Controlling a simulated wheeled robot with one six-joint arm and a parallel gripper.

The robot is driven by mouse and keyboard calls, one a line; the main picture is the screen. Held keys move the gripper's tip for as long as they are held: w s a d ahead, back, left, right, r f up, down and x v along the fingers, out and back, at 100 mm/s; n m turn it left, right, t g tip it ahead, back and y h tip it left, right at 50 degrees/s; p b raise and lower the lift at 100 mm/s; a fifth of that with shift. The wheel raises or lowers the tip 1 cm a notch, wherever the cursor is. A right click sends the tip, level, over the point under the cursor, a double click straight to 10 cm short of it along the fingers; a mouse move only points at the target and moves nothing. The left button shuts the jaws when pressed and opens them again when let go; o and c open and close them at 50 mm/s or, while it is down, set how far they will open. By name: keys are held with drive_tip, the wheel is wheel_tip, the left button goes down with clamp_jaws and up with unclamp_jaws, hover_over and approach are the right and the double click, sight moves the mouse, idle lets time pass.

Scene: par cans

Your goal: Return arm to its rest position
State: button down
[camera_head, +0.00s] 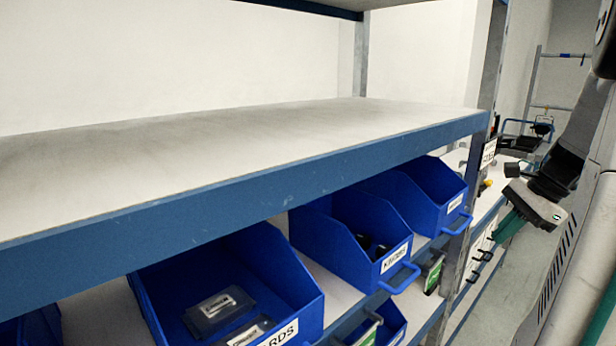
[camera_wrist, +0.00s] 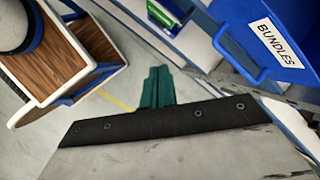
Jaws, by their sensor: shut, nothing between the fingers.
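My gripper (camera_head: 506,228) hangs at the right of the head view, in the open space in front of the shelving. Its teal fingers point down and to the left. In the wrist view its fingers (camera_wrist: 155,88) are together with nothing between them. It is apart from the shelf and the bins. My arm runs along the right edge of the head view, and its upper part is cut off.
A blue-edged shelf (camera_head: 220,140) is bare. In the wrist view a blue bin (camera_wrist: 240,30) labelled BUNDLES is at upper right and a wood-panelled object (camera_wrist: 80,60) is at left. Floor shows between them.

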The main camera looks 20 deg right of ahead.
drive_tip(key=s+a+n+g+h, duration=0.1)
drive_tip(key=s+a+n, duration=0.2)
drive_tip(key=a+n, duration=0.8)
drive_tip(key=s+a+n+g+h, duration=0.1)
drive_tip(key=a+n, duration=1)
drive_tip(key=a, duration=1.2)
drive_tip(key=shift+s+r+h, duration=0.4)
drive_tip(key=shift+s+h, duration=0.3)
drive_tip(key=shift+s, duration=0.35)
drive_tip(key=shift+a, duration=0.1)
